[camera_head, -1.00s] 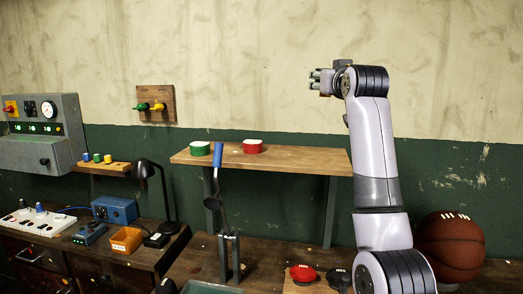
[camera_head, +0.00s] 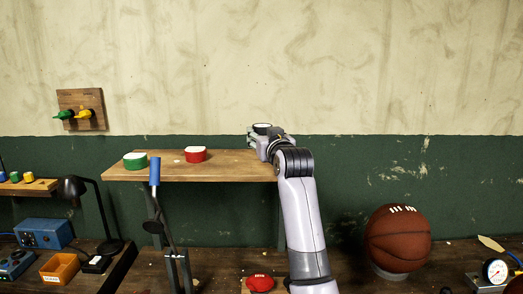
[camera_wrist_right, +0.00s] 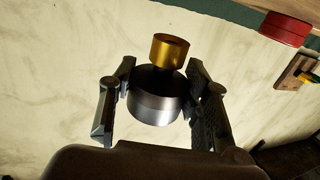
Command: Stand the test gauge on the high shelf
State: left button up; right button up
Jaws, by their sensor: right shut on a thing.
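The high shelf (camera_head: 225,168) is a wooden board along the wall. My right gripper (camera_head: 263,142) is at its right end, by or just above the board; contact is unclear. It is shut on the test gauge (camera_head: 262,127), a round body whose pale top shows in the head view. In the right wrist view, the gripper (camera_wrist_right: 158,100) has a finger on each side of the gauge's steel case (camera_wrist_right: 155,108), with a brass fitting (camera_wrist_right: 170,50) at one end. The gauge's dial is not readable. My left gripper is out of view.
A green tin (camera_head: 135,161) and a red tin (camera_head: 196,155) sit on the shelf, left of my gripper. A blue-handled lever (camera_head: 155,172) rises before its front edge. A basketball (camera_head: 398,238) and another dial gauge (camera_head: 496,271) are at right.

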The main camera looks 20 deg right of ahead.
jog(key=shift+s+f, duration=0.1)
jog(key=shift+f, duration=0.5)
jog(key=shift+s+f, duration=0.1)
jog(key=shift+f, duration=0.2)
notch_tip(320, 180, down, 3)
jog(key=shift+f+p, duration=0.1)
jog(key=shift+p, duration=0.4)
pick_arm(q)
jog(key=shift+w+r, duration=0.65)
pick_arm(e)
jog(key=shift+f, duration=0.15)
jog(key=o, duration=1.2)
jog(key=shift+r, duration=0.2)
pick_arm(q)
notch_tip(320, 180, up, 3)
jog(key=p, duration=0.3)
pick_arm(e)
jog(key=s, duration=1.2)
jog(key=shift+a, duration=0.1)
